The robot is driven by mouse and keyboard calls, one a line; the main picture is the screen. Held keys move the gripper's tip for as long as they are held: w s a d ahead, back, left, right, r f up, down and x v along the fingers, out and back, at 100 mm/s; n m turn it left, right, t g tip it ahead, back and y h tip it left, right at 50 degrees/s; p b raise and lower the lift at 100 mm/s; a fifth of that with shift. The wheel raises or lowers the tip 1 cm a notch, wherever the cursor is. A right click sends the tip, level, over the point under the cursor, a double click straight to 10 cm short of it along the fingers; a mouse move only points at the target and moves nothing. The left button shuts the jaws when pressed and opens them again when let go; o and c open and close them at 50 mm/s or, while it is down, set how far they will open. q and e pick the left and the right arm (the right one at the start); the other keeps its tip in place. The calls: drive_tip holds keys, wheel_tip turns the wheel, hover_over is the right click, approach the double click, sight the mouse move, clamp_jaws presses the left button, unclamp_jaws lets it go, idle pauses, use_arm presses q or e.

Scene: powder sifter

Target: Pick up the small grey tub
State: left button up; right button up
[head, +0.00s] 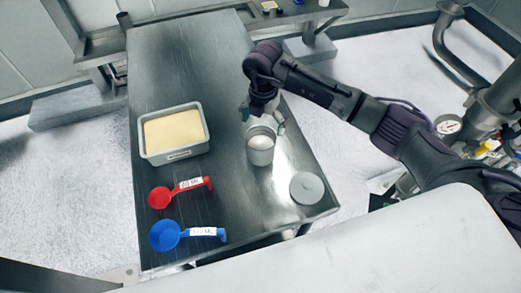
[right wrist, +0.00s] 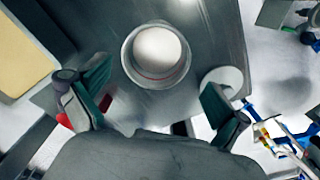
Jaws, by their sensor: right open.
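The small grey tub (head: 261,156) stands upright and uncovered on the metal table, with white powder inside. In the right wrist view the tub (right wrist: 184,72) shows from above, ahead of the fingers and roughly centred between them. My right gripper (head: 262,119) is just above and behind the tub in the head view, and partly overlaps its far rim. Its fingers are spread and empty in the right wrist view (right wrist: 152,102). Whether a finger touches the rim I cannot tell. My left gripper is not in view.
A round grey lid (head: 307,188) lies to the tub's right. A larger grey container (head: 174,156) of pale yellow powder stands to its left. A red scoop (head: 161,197) and a blue scoop (head: 166,235) lie near the front left. The table's far part (head: 190,55) is clear.

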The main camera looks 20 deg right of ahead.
sight(261, 137)
drive_tip(key=f+b, duration=0.2)
drive_tip(key=f, duration=0.1)
drive_tip(key=f+b, duration=0.2)
drive_tip(key=f, duration=0.2)
drive_tip(key=f+b, duration=0.2)
drive_tip(key=f, duration=0.1)
drive_tip(key=shift+a+f, duration=0.3)
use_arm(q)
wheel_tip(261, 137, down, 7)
use_arm(e)
drive_tip(key=shift+r, duration=0.1)
drive_tip(key=c, duration=1)
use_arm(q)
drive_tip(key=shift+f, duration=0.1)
use_arm(e)
drive_tip(key=shift+c, duration=0.2)
